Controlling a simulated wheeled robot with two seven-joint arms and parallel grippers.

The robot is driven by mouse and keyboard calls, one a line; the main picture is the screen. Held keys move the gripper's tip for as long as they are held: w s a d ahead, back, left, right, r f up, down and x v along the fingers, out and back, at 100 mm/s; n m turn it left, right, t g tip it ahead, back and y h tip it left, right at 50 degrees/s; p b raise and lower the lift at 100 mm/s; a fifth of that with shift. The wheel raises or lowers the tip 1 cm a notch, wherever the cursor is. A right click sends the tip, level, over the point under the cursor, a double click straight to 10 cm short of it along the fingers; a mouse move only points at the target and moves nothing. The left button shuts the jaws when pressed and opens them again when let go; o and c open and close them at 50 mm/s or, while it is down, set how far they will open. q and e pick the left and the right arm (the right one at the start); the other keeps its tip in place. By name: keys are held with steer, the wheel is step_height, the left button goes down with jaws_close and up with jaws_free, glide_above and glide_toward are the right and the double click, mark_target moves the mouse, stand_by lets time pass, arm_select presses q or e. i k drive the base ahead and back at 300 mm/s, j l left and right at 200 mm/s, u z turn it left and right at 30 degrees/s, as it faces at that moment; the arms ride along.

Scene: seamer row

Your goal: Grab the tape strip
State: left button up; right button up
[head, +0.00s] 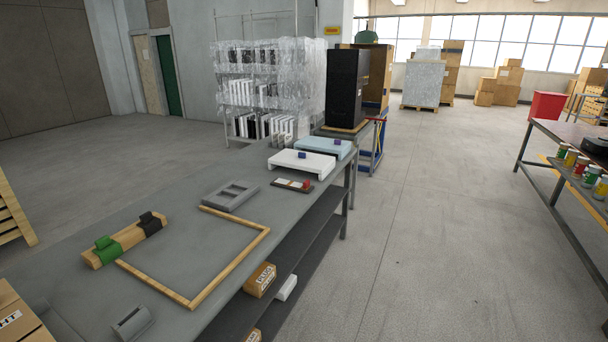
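No tape strip can be told for certain in the head view. A small dark plate (279,183) on the grey bench (190,262) carries pale pieces and a red piece (306,183); they are too small to tell whether one is tape. Neither of my grippers is in view.
On the bench are a wooden frame (233,278), a grey tray (231,195), a wooden block with green and black pieces (127,244), a white stand (301,162) and a pale blue stand (322,148).

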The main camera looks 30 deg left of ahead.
mark_target(305, 186)
steer(key=i+u, duration=0.15)
steer(key=i, duration=0.35)
steer(key=i+l+u, duration=0.15)
steer(key=i, duration=0.4)
steer(key=i+l+u, duration=0.15)
steer(key=i, duration=0.35)
